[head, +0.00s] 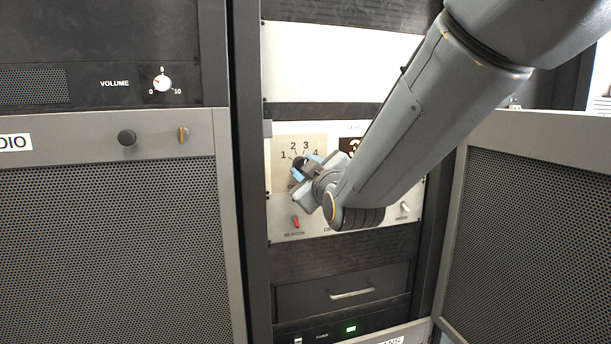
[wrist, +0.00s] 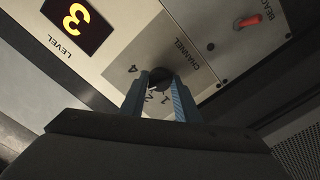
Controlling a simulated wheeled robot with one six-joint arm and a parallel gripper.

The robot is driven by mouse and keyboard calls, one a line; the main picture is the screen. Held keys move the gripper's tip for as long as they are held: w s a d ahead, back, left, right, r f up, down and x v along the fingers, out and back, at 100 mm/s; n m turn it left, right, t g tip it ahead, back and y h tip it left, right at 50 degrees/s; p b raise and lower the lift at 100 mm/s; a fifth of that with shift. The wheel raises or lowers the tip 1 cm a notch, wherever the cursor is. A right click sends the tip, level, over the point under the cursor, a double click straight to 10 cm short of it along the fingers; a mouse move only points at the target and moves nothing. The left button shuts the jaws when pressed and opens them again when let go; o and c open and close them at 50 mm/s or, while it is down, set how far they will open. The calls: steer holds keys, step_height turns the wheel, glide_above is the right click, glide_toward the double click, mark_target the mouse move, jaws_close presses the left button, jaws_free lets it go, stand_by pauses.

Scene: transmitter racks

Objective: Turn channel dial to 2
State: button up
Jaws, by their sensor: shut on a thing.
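The channel dial (wrist: 160,76) is a dark round knob on a light panel, with numbers around it. In the wrist view the picture is upside down, and 4, 2 and 1 can be read; the 3 seems hidden by a finger. A small white mark on the knob points down toward the 2 side; its exact setting is hard to tell. My gripper (wrist: 158,92) has its two blue fingers shut on the knob, one on each side. In the head view my gripper (head: 308,168) covers most of the dial, with the numbers 1 to 4 showing above it.
A level display (wrist: 77,22) reads 3 beside the dial. A red beacon switch (head: 296,222) sits below the dial. An open mesh door (head: 540,230) stands right, and the audio rack (head: 110,240) with a volume dial (head: 162,83) is left. A drawer (head: 345,290) lies below.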

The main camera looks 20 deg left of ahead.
steer(key=shift+n+b, duration=1.1)
steer(key=shift+n, duration=2.8)
steer(key=o, duration=1)
steer(key=shift+o, duration=0.2)
steer(key=b+v, duration=0.2)
steer(key=v, duration=0.6)
steer(key=shift+a, duration=0.1)
